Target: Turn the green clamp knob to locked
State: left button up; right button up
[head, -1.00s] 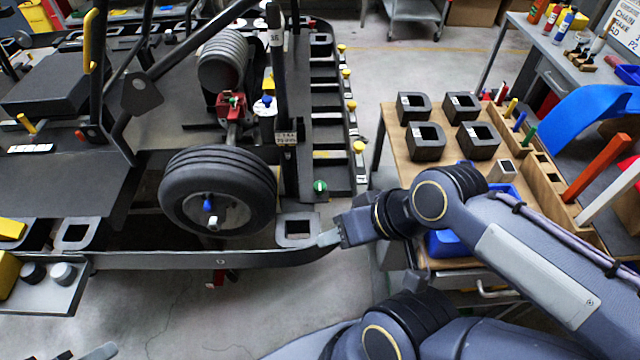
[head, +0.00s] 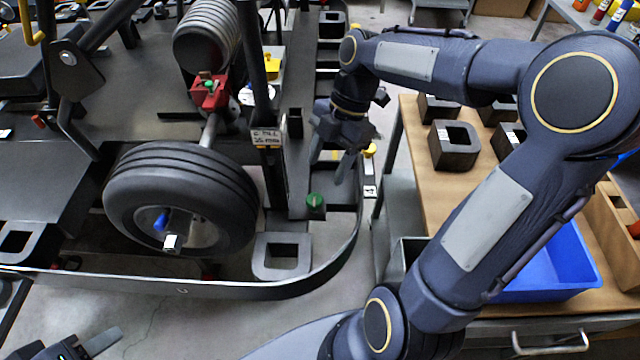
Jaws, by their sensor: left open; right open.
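A green knob (head: 315,202) sits on the dark side rail of the kart, just behind the square grey block at the bumper's front corner. My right gripper (head: 331,166) is open, just beyond and slightly right of this knob, with its fingers pointing down towards the rail. It does not appear to hold the knob; whether a finger touches it I cannot tell. A smaller green knob (head: 209,84) shows on a red clamp by the suspension. My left gripper (head: 88,345) is open at the bottom left edge, far from the knobs, and partly cut off.
The tyre (head: 180,200) is left of the green knob, and a dark upright post (head: 263,90) stands behind it. The curved bumper (head: 200,290) runs along the front. A wooden bench (head: 408,140) with dark blocks and a blue bin (head: 555,265) is at right.

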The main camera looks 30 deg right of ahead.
aim_at(315, 198)
jog(key=x, duration=0.7)
jog(key=shift+s+a+f, duration=0.1)
jog(key=shift+a+f, duration=0.1)
jog(key=shift+f, duration=0.05)
jog(key=shift+c, duration=0.2)
jog(key=c, duration=0.9)
